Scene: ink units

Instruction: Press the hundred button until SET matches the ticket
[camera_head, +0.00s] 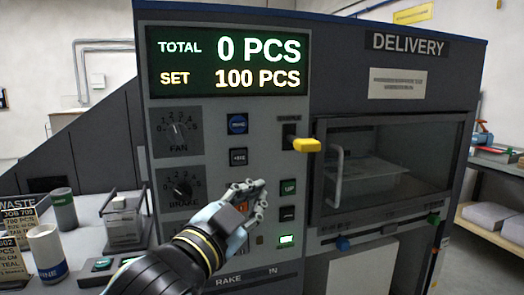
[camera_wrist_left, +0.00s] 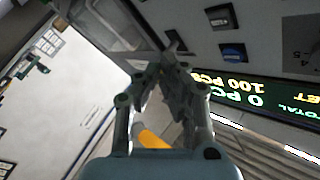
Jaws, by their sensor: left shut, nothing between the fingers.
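The display (camera_head: 228,62) on the grey machine front reads TOTAL 0 PCS and SET 100 PCS. It also shows upside down in the left wrist view (camera_wrist_left: 250,92). A ticket (camera_head: 19,221) at the far left reads JOB 709 and 700 PCS. My left gripper is shut and empty, in front of the panel's lower buttons. My right gripper is out of view.
A yellow-tipped lever (camera_head: 306,145) sticks out right of the buttons. The delivery door (camera_head: 395,165) has a handle. Cylinders (camera_head: 47,252) stand at left.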

